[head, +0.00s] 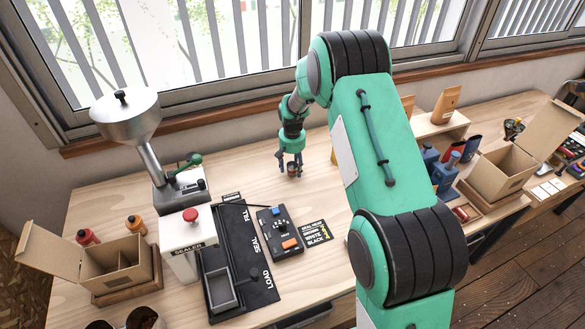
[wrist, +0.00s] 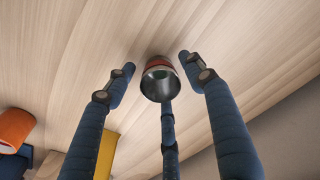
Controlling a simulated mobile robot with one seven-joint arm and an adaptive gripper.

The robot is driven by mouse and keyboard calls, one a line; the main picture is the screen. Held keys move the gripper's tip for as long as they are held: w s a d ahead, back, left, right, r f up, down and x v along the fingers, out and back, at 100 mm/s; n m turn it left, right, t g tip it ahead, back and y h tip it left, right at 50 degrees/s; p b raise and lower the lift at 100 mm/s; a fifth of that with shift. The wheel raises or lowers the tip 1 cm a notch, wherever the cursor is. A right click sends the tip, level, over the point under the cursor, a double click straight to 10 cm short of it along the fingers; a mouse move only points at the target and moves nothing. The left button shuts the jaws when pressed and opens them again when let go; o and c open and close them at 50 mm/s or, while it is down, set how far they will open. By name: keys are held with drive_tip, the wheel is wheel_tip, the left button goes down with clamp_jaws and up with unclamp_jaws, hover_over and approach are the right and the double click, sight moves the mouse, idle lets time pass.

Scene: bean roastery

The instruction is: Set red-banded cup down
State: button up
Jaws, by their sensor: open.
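The red-banded cup (wrist: 159,86) is a small dark metal cup with a red band, its open mouth facing the wrist camera. In the head view the small cup (head: 292,170) is at the wooden table's surface near the window, directly below my gripper (head: 291,160). It appears to stand upright on the wood. In the wrist view my gripper (wrist: 156,64) is open, with a blue finger on each side of the cup and visible gaps to both. A third finger reaches to the cup's near rim; I cannot tell whether it touches.
Bare wood surrounds the cup. The black sealer mat (head: 255,286), a button box (head: 278,243) and a dark sign (head: 314,233) lie toward the front. A hopper machine (head: 125,112) stands left. Boxes (head: 502,169) and blue bottles (head: 444,177) are right, beyond my arm.

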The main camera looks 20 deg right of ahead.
wheel_tip(320, 180, up, 11)
drive_tip(key=p, duration=0.1)
drive_tip(key=shift+s+a+r, duration=0.15)
drive_tip(key=shift+s+a, duration=0.05)
drive_tip(key=shift+s, duration=0.25)
drive_tip(key=shift+r, duration=0.1)
idle(0.4)
wheel_tip(320, 180, up, 13)
drive_tip(key=t, duration=0.1)
hover_over(292, 175)
drive_tip(key=s+a, duration=0.3)
drive_tip(key=s, duration=0.3)
drive_tip(key=s+a+r+n+t, duration=0.1)
drive_tip(key=s+a+r, duration=0.2)
drive_tip(key=s+r, duration=0.75)
drive_tip(key=s+a+r+t, duration=0.1)
drive_tip(key=s+a+r, duration=0.1)
drive_tip(key=s, duration=1.3)
drive_tip(key=s+a+r+n+t, duration=0.1)
drive_tip(key=s+a+r, duration=0.1)
drive_tip(key=s, duration=1.2)
drive_tip(key=shift+s+a+r+t, duration=0.3)
drive_tip(key=shift+s+a+r, duration=0.1)
drive_tip(key=shift+a, duration=0.15)
drive_tip(key=shift+f, duration=0.1)
